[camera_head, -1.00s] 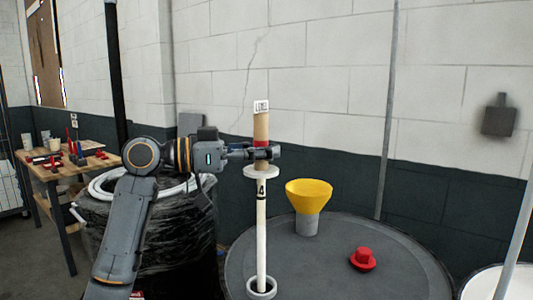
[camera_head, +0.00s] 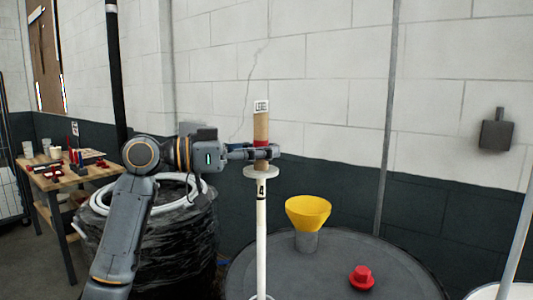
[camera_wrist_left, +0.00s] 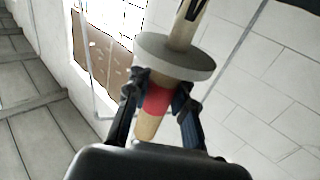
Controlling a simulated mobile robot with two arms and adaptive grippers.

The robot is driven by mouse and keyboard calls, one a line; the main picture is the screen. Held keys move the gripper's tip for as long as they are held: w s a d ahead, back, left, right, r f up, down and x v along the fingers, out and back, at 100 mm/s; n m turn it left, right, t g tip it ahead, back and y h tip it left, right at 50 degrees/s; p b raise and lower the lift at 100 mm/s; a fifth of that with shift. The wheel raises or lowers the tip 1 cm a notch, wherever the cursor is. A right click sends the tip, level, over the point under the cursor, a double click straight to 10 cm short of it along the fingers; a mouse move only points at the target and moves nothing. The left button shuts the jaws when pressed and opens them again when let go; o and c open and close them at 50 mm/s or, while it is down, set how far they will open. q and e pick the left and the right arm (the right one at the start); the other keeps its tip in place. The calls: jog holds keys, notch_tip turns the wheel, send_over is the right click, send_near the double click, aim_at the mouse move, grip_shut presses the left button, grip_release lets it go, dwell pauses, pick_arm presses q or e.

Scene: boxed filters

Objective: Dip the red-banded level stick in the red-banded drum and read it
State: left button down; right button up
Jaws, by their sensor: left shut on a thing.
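The level stick (camera_head: 261,215) stands upright, with a tan handle, a red band, a white disc below it and a white shaft marked 4. My left gripper (camera_head: 262,153) is shut on the handle at the red band. The left wrist view also shows the red band (camera_wrist_left: 156,101) between the fingers and the disc (camera_wrist_left: 175,58) beyond them. The shaft runs down to the opening in the grey drum lid (camera_head: 340,265) at the bottom picture edge. Its lower end is hidden. No red band on the drum is visible. My right gripper is out of view.
A yellow funnel (camera_head: 307,207) and a red plug (camera_head: 361,277) are on the drum lid, right of the stick. A black-wrapped drum (camera_head: 150,235) with a white hose coil stands behind my left arm. A wooden table (camera_head: 75,174) with small items is far left.

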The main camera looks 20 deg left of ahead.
pick_arm(q)
jog(key=shift+r+p, duration=1.7)
jog(key=shift+r, duration=0.9)
notch_tip(320, 180, up, 9)
jog(key=p, duration=0.7)
jog(key=shift+p, duration=0.3)
notch_tip(320, 180, up, 4)
jog(key=p, duration=0.3)
jog(key=shift+r+p, duration=0.15)
jog(key=shift+p, duration=0.15)
